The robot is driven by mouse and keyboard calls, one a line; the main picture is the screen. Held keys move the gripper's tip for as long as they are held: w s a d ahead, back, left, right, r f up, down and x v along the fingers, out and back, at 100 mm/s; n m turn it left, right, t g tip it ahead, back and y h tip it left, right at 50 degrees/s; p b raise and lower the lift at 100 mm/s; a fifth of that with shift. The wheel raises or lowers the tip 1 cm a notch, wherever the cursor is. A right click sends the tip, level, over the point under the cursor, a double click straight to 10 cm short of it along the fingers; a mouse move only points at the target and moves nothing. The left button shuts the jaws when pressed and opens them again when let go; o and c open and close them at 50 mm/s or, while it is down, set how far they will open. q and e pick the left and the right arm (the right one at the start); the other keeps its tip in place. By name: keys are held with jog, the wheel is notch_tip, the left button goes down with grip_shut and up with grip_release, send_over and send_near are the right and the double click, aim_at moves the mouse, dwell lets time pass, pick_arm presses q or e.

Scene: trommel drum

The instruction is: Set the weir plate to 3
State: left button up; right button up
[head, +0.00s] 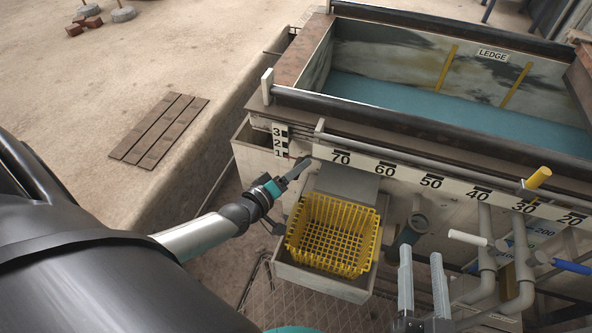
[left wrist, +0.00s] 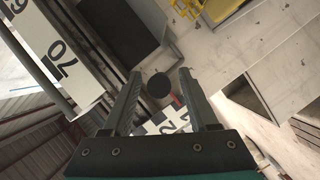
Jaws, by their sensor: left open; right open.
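A white scale plate marked 3, 2, 1 (head: 280,141) stands at the tank's near left corner. In the left wrist view its black and white blocks (left wrist: 168,125) show between my fingers, partly hidden by the gripper. My left gripper (head: 303,169) is just below and right of the scale. In the left wrist view my left gripper (left wrist: 160,77) is open, with a dark round knob (left wrist: 158,86) seen between its fingers. I cannot tell whether the fingers touch it. A small red mark (left wrist: 179,102) shows beside the scale. My right gripper (head: 422,284) is open and empty at lower right.
A yellow basket (head: 333,235) sits below the tank front. A number strip (head: 432,182) runs along the tank wall (head: 395,199). Pipes with white (head: 467,238), yellow (head: 538,178) and blue (head: 572,267) handles stand at right. Sandy ground at left is mostly clear.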

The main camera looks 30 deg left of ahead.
pick_arm(q)
grip_shut()
dwell(0.5)
dwell(0.9)
